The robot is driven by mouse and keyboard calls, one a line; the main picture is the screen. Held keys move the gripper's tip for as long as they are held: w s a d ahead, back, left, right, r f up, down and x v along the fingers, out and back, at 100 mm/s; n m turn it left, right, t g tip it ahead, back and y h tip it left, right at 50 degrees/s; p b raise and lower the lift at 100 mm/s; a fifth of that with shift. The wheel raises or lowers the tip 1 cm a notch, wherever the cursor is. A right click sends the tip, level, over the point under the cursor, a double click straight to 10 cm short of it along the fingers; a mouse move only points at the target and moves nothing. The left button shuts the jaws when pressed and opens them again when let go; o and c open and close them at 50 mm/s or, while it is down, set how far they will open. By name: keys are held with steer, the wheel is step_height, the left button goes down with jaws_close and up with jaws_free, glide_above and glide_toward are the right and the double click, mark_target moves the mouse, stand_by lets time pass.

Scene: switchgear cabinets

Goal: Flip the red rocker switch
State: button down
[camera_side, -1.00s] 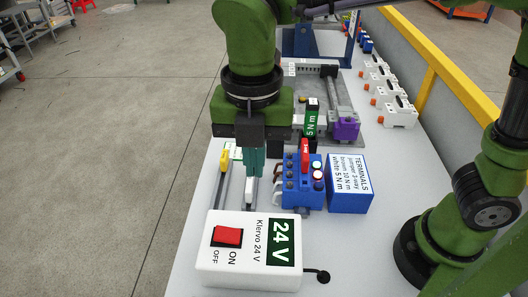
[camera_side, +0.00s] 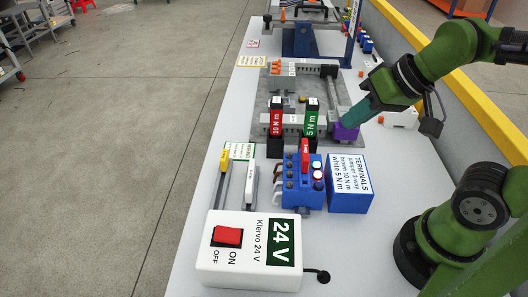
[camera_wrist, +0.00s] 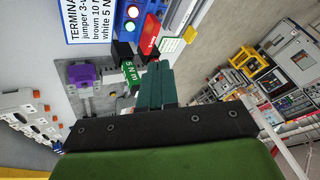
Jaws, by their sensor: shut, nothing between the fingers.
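The red rocker switch (camera_side: 228,236) sits on top of the white 24 V box (camera_side: 245,278) at the near end of the bench, in the side view. It is marked ON and OFF and its upper face looks tilted, but I cannot tell which side is pressed. My gripper (camera_side: 350,127) is to the right and well behind the box, next to the purple block (camera_side: 344,133). Its teal fingers are shut and empty, and they show in the wrist view (camera_wrist: 157,72). The switch is not in the wrist view.
A blue terminal block (camera_side: 303,185) and a blue TERMINALS box (camera_side: 348,187) stand behind the white box. Red and green torque drivers (camera_side: 276,120) stand further back. A black-ended cable (camera_side: 322,276) leaves the box's right side. The bench left of the box is narrow.

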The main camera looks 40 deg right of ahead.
steer(key=c, duration=1.7)
jaws_free()
steer(key=shift+s+d+r+m, duration=0.2)
steer(key=shift+d+r+m, duration=0.1)
steer(key=shift+d, duration=0.3)
steer(key=shift+o, duration=1)
steer(key=o, duration=0.7)
steer(key=w+a+n+g, duration=0.1)
steer(key=a+n, duration=0.1)
steer(key=a, duration=0.1)
steer(key=w+a+n+g, duration=0.1)
steer(key=a, duration=0.3)
steer(key=w+a+n+g, duration=0.1)
steer(key=a+n, duration=0.1)
steer(key=a, duration=0.2)
steer(key=shift+w+a+f+n+y, duration=0.15)
steer(key=shift+w+n+y, duration=0.15)
steer(key=shift+w, duration=0.1)
steer(key=shift+o, duration=0.2)
steer(key=r+n+g+h, duration=0.1)
steer(key=n+g+h, duration=0.25)
steer(key=n, duration=0.35)
glide_above(238, 236)
steer(key=shift+y, duration=0.25)
step_height(238, 236, down, 16)
steer(key=shift+f, duration=0.1)
